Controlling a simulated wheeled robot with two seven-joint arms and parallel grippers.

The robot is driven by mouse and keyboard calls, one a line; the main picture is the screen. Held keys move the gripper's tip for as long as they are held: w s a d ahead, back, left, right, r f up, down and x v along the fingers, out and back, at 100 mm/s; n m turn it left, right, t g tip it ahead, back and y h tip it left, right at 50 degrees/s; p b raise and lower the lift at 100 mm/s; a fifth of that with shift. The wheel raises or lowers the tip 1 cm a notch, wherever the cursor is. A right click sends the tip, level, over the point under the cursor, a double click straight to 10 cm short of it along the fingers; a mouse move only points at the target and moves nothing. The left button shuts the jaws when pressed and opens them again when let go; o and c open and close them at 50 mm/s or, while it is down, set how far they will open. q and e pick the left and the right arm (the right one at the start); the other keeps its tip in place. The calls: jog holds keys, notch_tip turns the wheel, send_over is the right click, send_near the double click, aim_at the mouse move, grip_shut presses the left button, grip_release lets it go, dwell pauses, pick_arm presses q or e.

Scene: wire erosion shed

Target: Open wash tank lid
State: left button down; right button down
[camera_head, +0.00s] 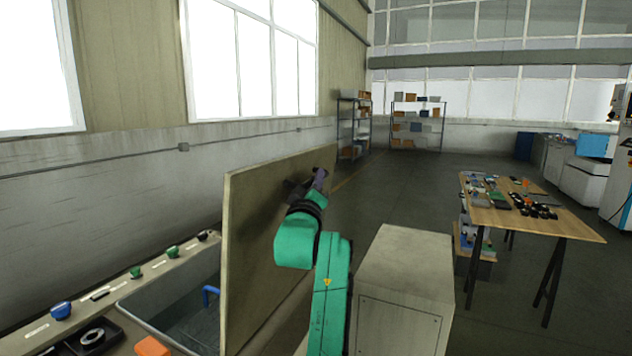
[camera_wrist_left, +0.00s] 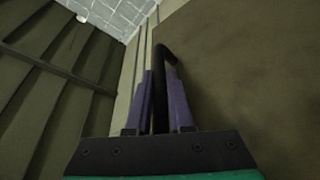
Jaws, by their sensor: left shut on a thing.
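The wash tank (camera_head: 185,312) is at the lower left, a sunken basin with a blue pipe (camera_head: 209,294) inside. Its lid (camera_head: 255,240) is a large beige panel standing nearly upright at the tank's right side, so the basin is uncovered from the left. Part of the basin is hidden behind the lid. My left gripper (camera_head: 318,181) is at the lid's right face near its upper far edge. In the left wrist view, its purple fingers (camera_wrist_left: 160,108) are shut on the black lid handle (camera_wrist_left: 161,68). My right gripper is not in view.
A grey cabinet (camera_head: 405,270) stands just right of my left arm. A wooden table (camera_head: 555,226) with tools and small parts is farther right. Green and blue knobs (camera_head: 61,311) and an orange block (camera_head: 152,347) line the tank's rim. Open floor lies beyond.

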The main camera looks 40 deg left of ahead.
pick_arm(q)
jog(key=shift+s+a+r+n+p, duration=0.25)
jog(key=shift+a+r+p, duration=0.1)
jog(key=shift+a+p, duration=0.2)
jog(key=shift+s+a+r+n+p, duration=0.15)
jog(key=shift+a+r+n+p, duration=0.2)
jog(key=shift+a, duration=0.2)
jog(key=s+a+n+g+p, duration=0.1)
jog(key=s+a+n+p, duration=0.1)
jog(key=a, duration=0.4)
jog(key=c, duration=0.8)
grip_release()
jog(key=shift+a, duration=0.1)
jog(key=shift+r, duration=0.1)
